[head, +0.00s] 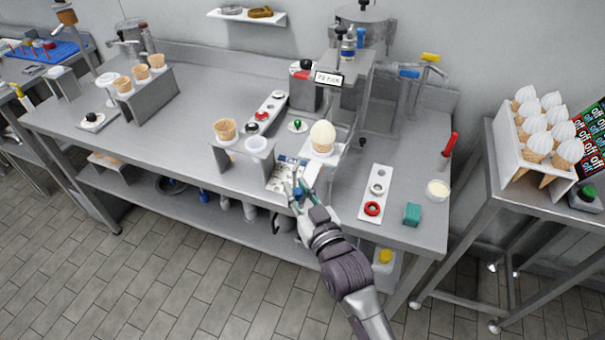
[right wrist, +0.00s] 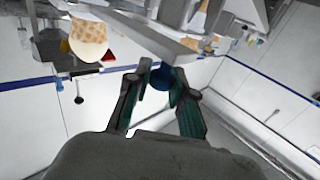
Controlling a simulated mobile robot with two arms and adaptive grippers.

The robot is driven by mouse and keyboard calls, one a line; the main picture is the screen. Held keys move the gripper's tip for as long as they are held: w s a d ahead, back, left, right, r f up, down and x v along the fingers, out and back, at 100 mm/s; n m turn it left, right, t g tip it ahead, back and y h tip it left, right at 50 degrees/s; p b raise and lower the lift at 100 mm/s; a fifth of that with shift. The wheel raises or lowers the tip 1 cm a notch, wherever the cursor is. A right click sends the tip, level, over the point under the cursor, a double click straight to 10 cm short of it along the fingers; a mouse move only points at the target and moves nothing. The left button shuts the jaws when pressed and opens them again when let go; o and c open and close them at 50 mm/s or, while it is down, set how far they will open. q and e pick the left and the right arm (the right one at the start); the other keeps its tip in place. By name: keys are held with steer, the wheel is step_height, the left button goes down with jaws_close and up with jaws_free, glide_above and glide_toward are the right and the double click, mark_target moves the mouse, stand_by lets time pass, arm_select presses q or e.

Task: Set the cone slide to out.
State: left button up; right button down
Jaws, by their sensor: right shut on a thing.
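My right gripper (head: 297,190) reaches over the bench's front edge, with its fingers closed around a blue knob at the front of the cone slide (head: 311,173). In the right wrist view the blue knob (right wrist: 162,77) sits between the two fingertips of the gripper (right wrist: 160,88). The slide is a pale strip under the dispensing machine (head: 345,90). My left gripper is out of view.
A grey stand with a waffle cone (head: 225,131) and a white cup (head: 257,146) is left of the slide. The bench's left front is clear.

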steer(key=shift+s+a, duration=0.2)
steer(key=shift+s, duration=0.4)
steer(key=shift+f, duration=0.15)
steer(key=c, duration=1.4)
jaws_free()
steer(key=o, duration=0.4)
steer(key=shift+s, duration=0.15)
steer(key=v, duration=1.2)
